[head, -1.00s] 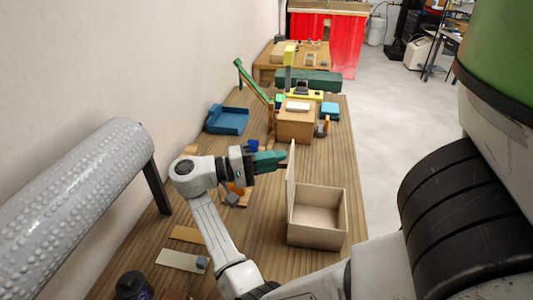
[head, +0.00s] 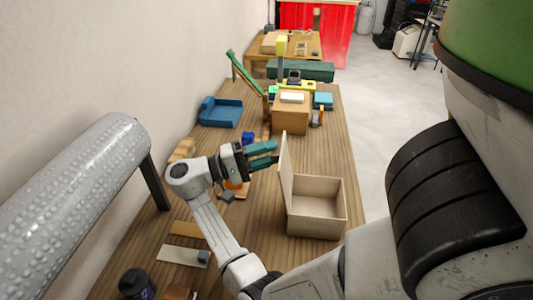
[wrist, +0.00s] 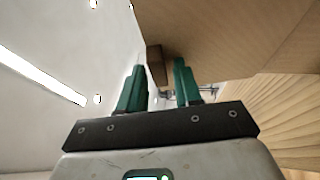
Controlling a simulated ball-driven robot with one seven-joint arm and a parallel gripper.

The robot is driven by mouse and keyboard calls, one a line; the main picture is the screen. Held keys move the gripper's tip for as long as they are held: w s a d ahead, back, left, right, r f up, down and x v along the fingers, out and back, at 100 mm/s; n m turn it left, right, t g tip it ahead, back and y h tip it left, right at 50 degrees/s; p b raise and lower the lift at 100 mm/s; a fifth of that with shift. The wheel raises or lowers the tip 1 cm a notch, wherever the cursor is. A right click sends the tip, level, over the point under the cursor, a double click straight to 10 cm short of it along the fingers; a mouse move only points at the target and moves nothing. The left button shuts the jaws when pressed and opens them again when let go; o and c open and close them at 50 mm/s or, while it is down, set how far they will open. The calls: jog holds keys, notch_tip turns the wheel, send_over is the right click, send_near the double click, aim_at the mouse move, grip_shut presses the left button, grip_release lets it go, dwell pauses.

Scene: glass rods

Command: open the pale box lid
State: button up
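The pale box (head: 317,223) stands on the wooden table with its top open and its inside bare. Its lid (head: 286,172) stands up from the left side, leaning slightly left. My gripper (head: 276,152), with green fingers, is just left of the lid's upper part. In the wrist view the two fingers (wrist: 158,72) are spread apart. A small dark brown handle (wrist: 155,60) shows between and beyond the fingertips, next to the lid's broad face (wrist: 225,35). I see no finger clearly pressed on the handle.
A brown carton (head: 290,118) stands behind the box, and a blue tray (head: 220,112) lies at the back left. A pale strip (head: 180,255) and a dark cup (head: 136,283) are at the front left. The wall bounds the left side.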

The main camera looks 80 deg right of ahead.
jog(key=shift+o, duration=0.6)
jog(key=b+v, duration=0.4)
jog(key=v, duration=0.6)
jog(key=shift+w+a+b, duration=0.15)
jog(key=shift+w+b, duration=0.25)
jog(key=shift+f, duration=0.15)
